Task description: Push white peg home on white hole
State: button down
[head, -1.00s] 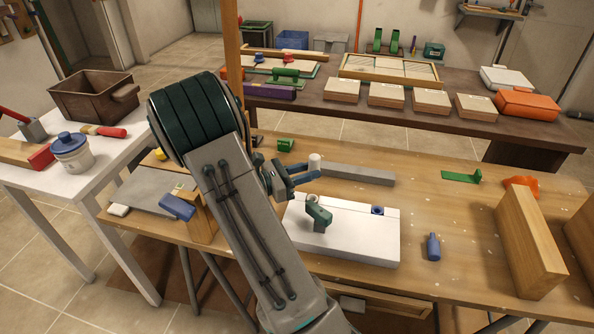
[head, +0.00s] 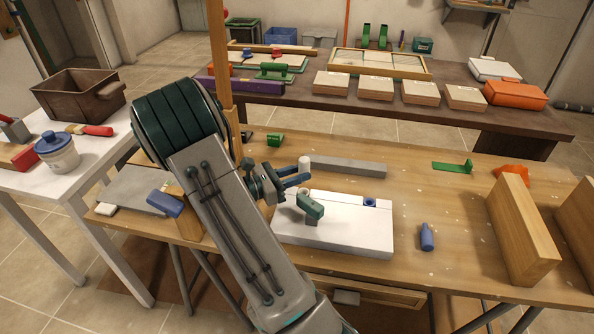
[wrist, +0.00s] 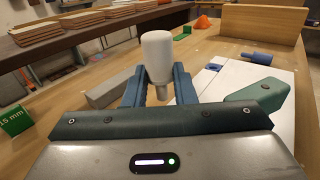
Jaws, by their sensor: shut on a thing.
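My gripper (head: 296,181) is shut on the white peg (head: 304,163). The wrist view shows the white peg (wrist: 158,58) upright, its thick body above the blue fingers and a narrower end down between them. My gripper is over the table at the back left of the white board (head: 345,235), with the peg apart from the board. A blue-ringed hole (head: 370,202) is at the board's back right. I cannot make out a white hole; my arm and the green piece hide part of the board.
A grey bar (head: 348,167) lies behind the board. A green block (head: 275,139) sits at the back left. The table between board and wooden blocks is mostly clear.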

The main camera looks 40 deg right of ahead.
jog(key=shift+f+b, duration=0.55)
jog(key=shift+f, duration=0.7)
jog(key=shift+p, duration=0.6)
dwell(0.6)
jog(key=shift+f, duration=0.35)
jog(key=shift+r, duration=0.1)
dwell(0.3)
